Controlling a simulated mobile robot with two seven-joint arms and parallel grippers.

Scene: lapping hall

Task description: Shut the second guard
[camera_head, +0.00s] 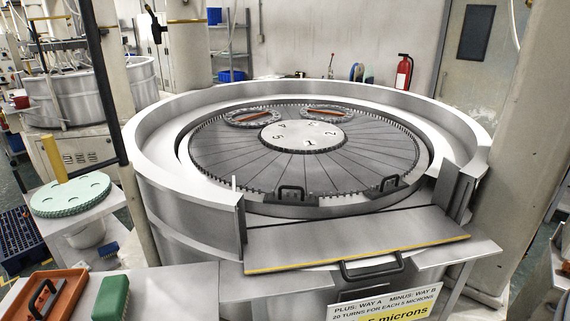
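A metal guard panel (335,239) with a yellow front edge lies folded down, nearly flat, in front of the gap in the round wall (190,208) of the lapping machine. A black handle (372,269) shows at its front edge. The gap above the panel is open, between two upright metal posts. Inside the wall is a dark slotted plate (325,178) with a numbered centre disc (303,136). Which guard counts as the second cannot be told. Neither of my grippers is in view.
A green disc (70,194) stands on a side table at left. An orange tray (44,296) and green block (112,298) lie at front left. Another round machine (78,95) stands behind. A yellow sign (385,308) hangs at the front. A pillar stands at right.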

